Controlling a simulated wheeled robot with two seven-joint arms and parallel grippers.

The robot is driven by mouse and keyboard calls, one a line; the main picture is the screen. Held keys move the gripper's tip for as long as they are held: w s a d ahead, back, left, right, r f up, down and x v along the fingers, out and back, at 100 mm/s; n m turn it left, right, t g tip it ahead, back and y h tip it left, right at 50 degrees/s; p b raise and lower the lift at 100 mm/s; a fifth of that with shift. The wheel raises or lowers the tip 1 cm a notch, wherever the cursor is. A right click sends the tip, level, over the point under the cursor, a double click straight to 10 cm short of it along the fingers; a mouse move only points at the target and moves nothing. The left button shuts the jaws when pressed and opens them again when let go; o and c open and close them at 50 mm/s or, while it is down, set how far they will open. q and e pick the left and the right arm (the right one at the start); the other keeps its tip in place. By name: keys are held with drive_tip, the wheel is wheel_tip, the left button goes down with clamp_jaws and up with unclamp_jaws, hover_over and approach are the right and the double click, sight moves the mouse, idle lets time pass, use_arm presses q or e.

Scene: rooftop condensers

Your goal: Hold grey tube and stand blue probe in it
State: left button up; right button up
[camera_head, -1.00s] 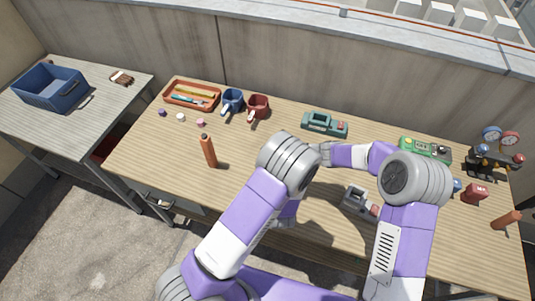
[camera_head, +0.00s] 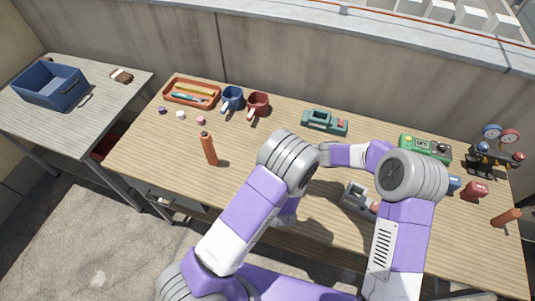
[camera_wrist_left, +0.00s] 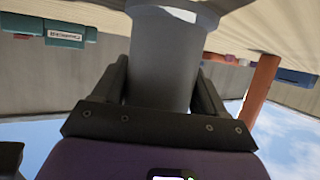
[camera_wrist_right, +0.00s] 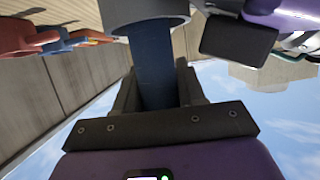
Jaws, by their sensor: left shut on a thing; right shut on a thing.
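The grey tube (camera_wrist_left: 164,62) fills the middle of the left wrist view, held between the dark fingers of my left gripper (camera_wrist_left: 163,82). The blue probe (camera_wrist_right: 158,72) stands between the fingers of my right gripper (camera_wrist_right: 158,88), which is shut on it. In the right wrist view the grey tube also shows (camera_wrist_right: 148,12), in line with the probe. The probe's far end is hidden at the tube's rim, so how deep it sits cannot be told. In the head view my arms hide both grippers, the tube and the probe.
An orange cylinder (camera_head: 209,150) stands on the wooden table (camera_head: 160,150). A grey device (camera_head: 355,196) lies beside my right arm. The table's left front is clear.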

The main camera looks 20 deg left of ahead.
drive_tip(key=shift+f, duration=0.1)
drive_tip(key=o, duration=1.3)
drive_tip(key=v, duration=1.2)
use_arm(q)
drive_tip(key=o, duration=1.1)
drive_tip(key=shift+o, duration=0.2)
